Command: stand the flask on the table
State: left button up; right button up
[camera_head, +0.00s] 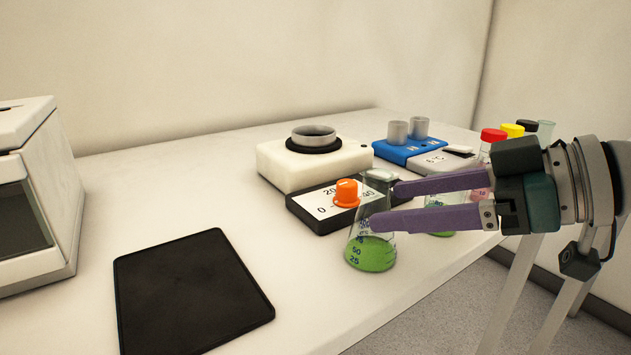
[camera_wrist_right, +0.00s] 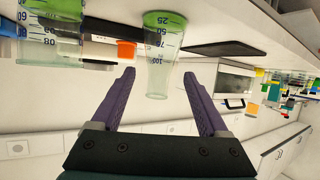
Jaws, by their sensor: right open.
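A clear conical flask (camera_head: 371,250) with green liquid stands upright on the white table (camera_head: 300,290), near its front edge. It also shows in the right wrist view (camera_wrist_right: 163,60), upside down in that picture, with its base at the table top. My right gripper (camera_head: 388,206) has purple fingers and comes in from the right. It is open, with its fingertips at the flask's upper part; the near finger overlaps the glass in the head view. In the wrist view the flask lies between the lines of the two fingers (camera_wrist_right: 158,75). I cannot tell whether either finger touches it. My left gripper is out of view.
A hotplate stirrer (camera_head: 310,165) with an orange knob (camera_head: 347,193) stands close behind the flask. A blue block with metal cups (camera_head: 405,150) and capped bottles (camera_head: 493,136) stand further right. A black mat (camera_head: 190,290) lies left. Bare table lies between mat and flask.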

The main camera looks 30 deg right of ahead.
jog(key=v, duration=0.5)
jog(key=s+a+f+m+g+h, duration=0.4)
jog(key=s+a+f+g+h, duration=0.2)
jog(key=s+f, duration=0.7)
jog(key=a+f+g, duration=0.1)
jog(key=a+g, duration=0.1)
jog(key=a, duration=0.1)
jog(key=shift+f, duration=0.15)
jog(key=shift+a, duration=0.15)
notch_tip(320, 180, up, 56)
jog(key=p, duration=5.6)
